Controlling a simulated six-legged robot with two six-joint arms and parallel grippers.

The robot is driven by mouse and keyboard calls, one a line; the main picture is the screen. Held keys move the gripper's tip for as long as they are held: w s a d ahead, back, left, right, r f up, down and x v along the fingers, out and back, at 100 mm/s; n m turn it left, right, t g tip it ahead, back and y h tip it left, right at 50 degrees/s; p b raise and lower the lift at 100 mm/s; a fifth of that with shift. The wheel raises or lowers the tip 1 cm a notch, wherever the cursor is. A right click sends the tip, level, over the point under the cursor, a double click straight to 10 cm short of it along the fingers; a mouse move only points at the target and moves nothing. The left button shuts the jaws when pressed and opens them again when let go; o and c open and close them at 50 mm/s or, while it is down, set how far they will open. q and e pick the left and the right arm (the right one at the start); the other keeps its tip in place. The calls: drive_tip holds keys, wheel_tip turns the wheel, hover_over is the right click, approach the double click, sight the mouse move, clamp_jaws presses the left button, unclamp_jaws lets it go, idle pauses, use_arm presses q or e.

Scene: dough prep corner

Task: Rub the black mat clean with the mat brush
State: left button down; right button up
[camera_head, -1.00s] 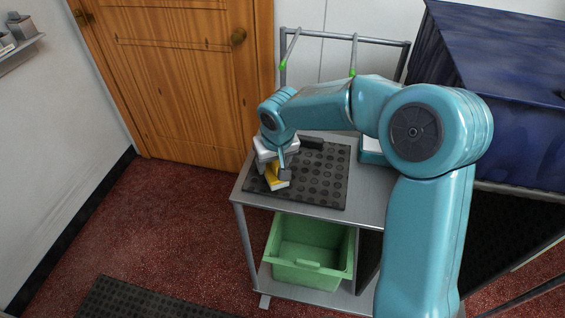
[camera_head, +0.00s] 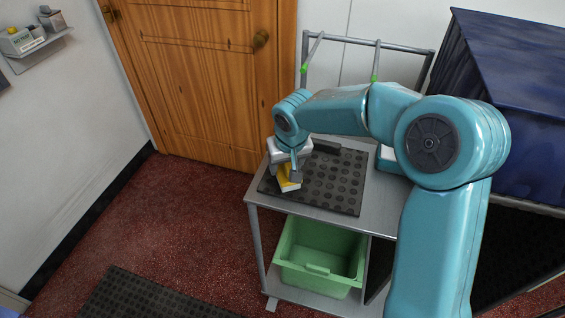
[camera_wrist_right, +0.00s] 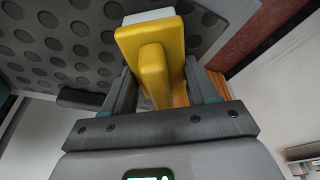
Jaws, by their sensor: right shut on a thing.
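The black mat (camera_head: 335,185) with raised round studs lies on the grey top of a trolley. It fills the upper left of the right wrist view (camera_wrist_right: 60,50). My right gripper (camera_head: 289,176) is over the mat's left part, shut on the yellow mat brush (camera_head: 286,184). In the right wrist view the brush (camera_wrist_right: 152,50) sits between the two fingers of the gripper (camera_wrist_right: 165,92), with a pale strip along its far edge. The brush is at the mat's surface or just above it; I cannot tell whether it touches. My left gripper is not in view.
The trolley top (camera_head: 385,205) has a bare strip at the right. A white thing (camera_head: 388,155) stands there, partly behind my arm. A dark block (camera_head: 326,147) lies at the mat's back edge. A green bin (camera_head: 320,255) sits below. A blue-covered block (camera_head: 520,100) stands at the right.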

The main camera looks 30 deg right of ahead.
drive_tip(key=shift+s+d, duration=0.5)
drive_tip(key=shift+s, duration=0.15)
drive_tip(key=shift+w+r, duration=0.1)
drive_tip(key=shift+r, duration=0.55)
drive_tip(key=shift+r+p, duration=0.1)
drive_tip(key=shift+p, duration=0.2)
wheel_tip(320, 180, up, 7)
drive_tip(key=p, duration=0.4)
drive_tip(key=shift+p, duration=0.4)
